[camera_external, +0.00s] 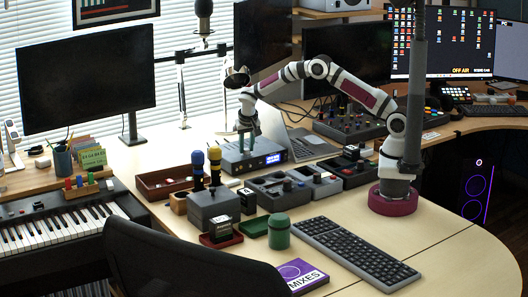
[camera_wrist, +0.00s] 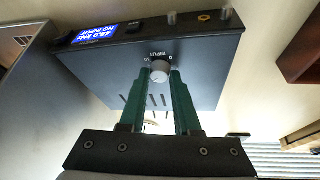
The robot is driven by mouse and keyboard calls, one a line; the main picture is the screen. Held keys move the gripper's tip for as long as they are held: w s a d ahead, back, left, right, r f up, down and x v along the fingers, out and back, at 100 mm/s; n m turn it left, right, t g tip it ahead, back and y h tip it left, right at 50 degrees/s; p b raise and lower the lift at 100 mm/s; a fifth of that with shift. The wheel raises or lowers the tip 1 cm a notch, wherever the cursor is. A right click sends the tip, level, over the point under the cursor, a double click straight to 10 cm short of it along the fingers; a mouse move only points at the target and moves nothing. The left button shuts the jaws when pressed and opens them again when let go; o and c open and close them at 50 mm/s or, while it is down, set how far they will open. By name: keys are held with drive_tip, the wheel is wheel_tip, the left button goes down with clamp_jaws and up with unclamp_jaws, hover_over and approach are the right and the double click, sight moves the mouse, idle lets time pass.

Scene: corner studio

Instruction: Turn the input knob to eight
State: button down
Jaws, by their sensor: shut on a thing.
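The input knob (camera_wrist: 158,72) is a small pale round knob on the face of a dark audio box (camera_wrist: 205,70). The word INPUT stands by it, with small scale marks I cannot read clearly. My gripper (camera_wrist: 160,80) has its two green fingers on either side of the knob, shut on it. The box's blue display (camera_wrist: 97,33) shows upside down in the wrist view and reads 48.0 kHz, NO INPUT. In the external view my gripper (camera_external: 247,150) reaches down onto the box (camera_external: 262,157) from above. The knob is hidden there by the fingers.
An open laptop (camera_external: 305,145) stands right behind the box. Dark trays (camera_external: 276,192) with small parts lie in front of it. A keyboard (camera_external: 358,252) lies at the front.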

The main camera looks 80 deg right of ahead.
drive_tip(key=m+g, duration=0.1)
drive_tip(key=m, duration=0.1)
drive_tip(key=m+g, duration=0.1)
drive_tip(key=m, duration=0.2)
drive_tip(key=shift+w, duration=0.2)
drive_tip(key=shift+m, duration=0.4)
drive_tip(key=c, duration=0.6)
unclamp_jaws()
drive_tip(key=v, duration=1.5)
drive_tip(key=shift+w+a+r, duration=0.1)
drive_tip(key=shift+a+r, duration=0.15)
drive_tip(key=shift+r, duration=0.05)
